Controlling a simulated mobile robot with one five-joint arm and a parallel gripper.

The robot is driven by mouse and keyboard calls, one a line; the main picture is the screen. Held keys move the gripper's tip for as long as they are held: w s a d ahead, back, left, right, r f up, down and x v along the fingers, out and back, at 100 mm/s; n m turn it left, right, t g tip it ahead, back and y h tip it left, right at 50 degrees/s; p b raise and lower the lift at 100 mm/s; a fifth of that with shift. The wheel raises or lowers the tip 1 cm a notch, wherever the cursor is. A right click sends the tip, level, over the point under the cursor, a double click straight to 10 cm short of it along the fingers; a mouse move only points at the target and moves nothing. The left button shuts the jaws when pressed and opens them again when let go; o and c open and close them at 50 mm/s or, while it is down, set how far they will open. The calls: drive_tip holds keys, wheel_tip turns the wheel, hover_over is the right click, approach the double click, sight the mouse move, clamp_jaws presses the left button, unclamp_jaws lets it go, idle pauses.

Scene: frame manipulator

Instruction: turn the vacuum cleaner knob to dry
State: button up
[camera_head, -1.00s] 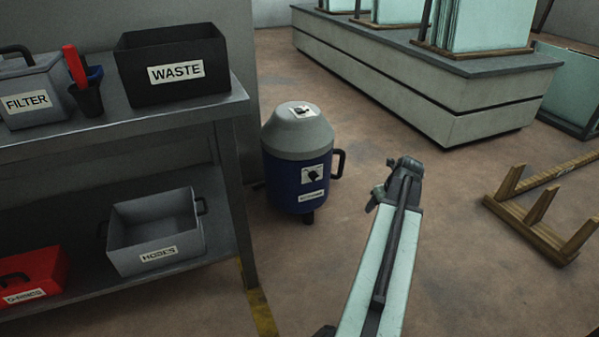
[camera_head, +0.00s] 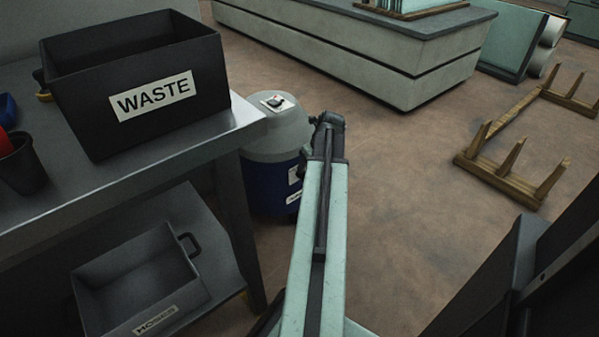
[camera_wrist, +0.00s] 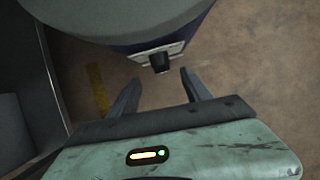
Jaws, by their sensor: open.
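The vacuum cleaner (camera_head: 268,180) stands on the floor past the shelf, with a blue drum and a grey domed lid. A small dark switch on a white plate (camera_head: 276,102) sits on its top. In the head view my arm hides its right side, including the front dial. In the wrist view the grey lid (camera_wrist: 125,14) fills the top, and the black knob (camera_wrist: 160,62) sticks out from a white label below it. My gripper (camera_wrist: 161,76) is open and empty, its fingertips either side of the knob in the picture. I see no contact, and cannot tell the depth gap.
The metal shelf (camera_head: 240,112) stands close on the left, with a black WASTE bin (camera_head: 105,125) on top and a grey HOSES bin (camera_head: 95,290) below. A wooden rack (camera_head: 495,185) lies right. The floor between rack and vacuum is clear.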

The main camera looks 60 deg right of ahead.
sight(303, 175)
drive_tip(key=b+x, duration=0.7)
drive_tip(key=x, duration=0.1)
drive_tip(key=shift+s, duration=0.1)
drive_tip(key=shift+r, duration=0.1)
drive_tip(key=shift+c, duration=0.3)
